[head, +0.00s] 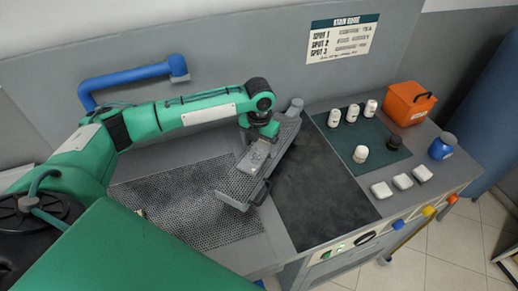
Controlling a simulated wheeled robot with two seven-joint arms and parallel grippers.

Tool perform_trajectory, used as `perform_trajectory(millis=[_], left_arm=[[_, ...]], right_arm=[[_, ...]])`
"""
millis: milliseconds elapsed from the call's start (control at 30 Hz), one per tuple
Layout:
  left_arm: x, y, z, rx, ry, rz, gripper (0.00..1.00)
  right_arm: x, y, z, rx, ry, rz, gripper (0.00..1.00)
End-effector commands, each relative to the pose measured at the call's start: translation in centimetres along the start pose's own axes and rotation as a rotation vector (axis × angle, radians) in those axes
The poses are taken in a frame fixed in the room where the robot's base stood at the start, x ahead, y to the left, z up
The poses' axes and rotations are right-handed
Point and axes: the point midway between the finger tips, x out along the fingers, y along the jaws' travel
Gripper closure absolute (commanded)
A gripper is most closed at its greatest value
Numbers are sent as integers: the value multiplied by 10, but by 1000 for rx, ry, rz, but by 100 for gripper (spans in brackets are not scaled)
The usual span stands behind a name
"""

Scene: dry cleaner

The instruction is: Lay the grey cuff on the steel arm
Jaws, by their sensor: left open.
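The steel arm (236,187) is a long light-grey board with a perforated near end. It lies slanted over the bench, from a rounded far end at the upper right to a square near end. My left gripper (256,158) is open and hangs over the middle of this board, at the end of my green arm. Whether it touches the board I cannot tell. A dark loop shows at the board's right edge near its front end. I cannot make out the grey cuff as a separate piece; it may blend with the grey board or be hidden by the gripper. My right gripper is out of view.
A perforated plate (180,210) lies left of the board, a dark mat (325,200) right of it. A green mat (375,137) holds several small bottles. An orange box (407,104), blue jar (441,146) and white blocks (402,181) stand right. A blue pipe (125,75) is behind my arm.

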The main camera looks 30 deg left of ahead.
Motion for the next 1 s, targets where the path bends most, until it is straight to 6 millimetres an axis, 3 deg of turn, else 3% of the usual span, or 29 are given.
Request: perform_trajectory(millis=[300,500,1000], left_arm=[[-65,0,1,1,-5,-1,19],[-96,0,0,0,-2,-1,19],[-106,0,0,0,1,-1,19]], right_arm=[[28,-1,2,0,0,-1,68],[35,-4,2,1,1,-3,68],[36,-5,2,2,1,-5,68]])
